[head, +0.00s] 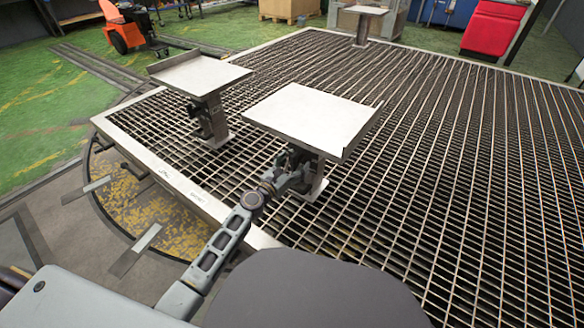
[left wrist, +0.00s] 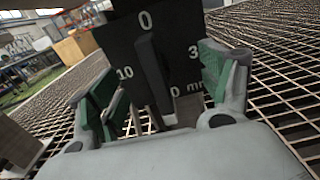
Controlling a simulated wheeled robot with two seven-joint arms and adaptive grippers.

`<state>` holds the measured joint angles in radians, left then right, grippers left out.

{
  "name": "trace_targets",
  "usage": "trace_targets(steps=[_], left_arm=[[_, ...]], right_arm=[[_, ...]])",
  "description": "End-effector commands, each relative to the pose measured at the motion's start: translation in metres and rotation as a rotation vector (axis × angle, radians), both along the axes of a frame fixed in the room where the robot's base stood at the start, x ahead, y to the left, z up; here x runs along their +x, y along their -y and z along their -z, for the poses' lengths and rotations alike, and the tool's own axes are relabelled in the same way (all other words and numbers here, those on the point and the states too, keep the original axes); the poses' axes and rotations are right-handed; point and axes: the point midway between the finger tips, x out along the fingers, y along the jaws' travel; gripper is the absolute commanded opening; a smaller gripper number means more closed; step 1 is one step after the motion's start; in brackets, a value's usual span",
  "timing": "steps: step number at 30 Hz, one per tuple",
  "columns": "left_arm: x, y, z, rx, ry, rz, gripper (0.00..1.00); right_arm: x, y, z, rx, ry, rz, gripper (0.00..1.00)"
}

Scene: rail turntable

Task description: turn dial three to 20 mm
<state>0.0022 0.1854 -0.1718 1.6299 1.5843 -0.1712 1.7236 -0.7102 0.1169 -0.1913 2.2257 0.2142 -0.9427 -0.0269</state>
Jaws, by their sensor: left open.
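A black dial plate (left wrist: 186,30) faces me in the left wrist view, with white marks 0 at the top, 10 at the left, a partly covered 3 at the right and a partly hidden "0 mm" below. A dark bar-shaped knob (left wrist: 152,72) stands nearly upright on it, its upper end just under the 0. My left gripper (left wrist: 157,80) is open, its green-padded fingers on either side of the knob with gaps showing. In the head view my left gripper (head: 297,168) is at the post under the nearest plate-topped stand (head: 312,115); the dial is hidden there.
A second stand (head: 199,75) is to the left, and a third (head: 366,10) is at the far edge. All stand on a metal grating (head: 450,180). The nearest stand's plate overhangs my left gripper. An orange machine (head: 125,35) is on the green floor.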

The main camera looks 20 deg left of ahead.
Motion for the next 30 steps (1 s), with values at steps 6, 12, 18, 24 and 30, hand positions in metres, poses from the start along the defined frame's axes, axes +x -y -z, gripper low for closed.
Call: trace_targets(steps=[6,12,18,24,30], left_arm=[[0.0,0.0,0.0,0.001,0.0,0.0,0.89],[-0.001,0.0,0.0,0.001,0.0,0.0,0.89],[-0.007,-0.003,0.0,0.0,-0.001,-0.001,0.89],[-0.016,-0.006,0.001,0.0,-0.001,0.0,0.89],[-0.025,-0.009,0.0,0.0,-0.001,0.0,0.89]], right_arm=[[0.0,0.0,0.0,0.0,0.0,0.0,0.0],[0.0,0.0,0.0,0.0,0.0,0.0,0.0],[0.0,0.0,0.0,0.0,0.0,0.0,0.0],[0.0,0.0,-0.001,0.0,0.0,0.0,0.0],[0.0,0.0,-0.001,0.0,0.0,0.0,0.0]])
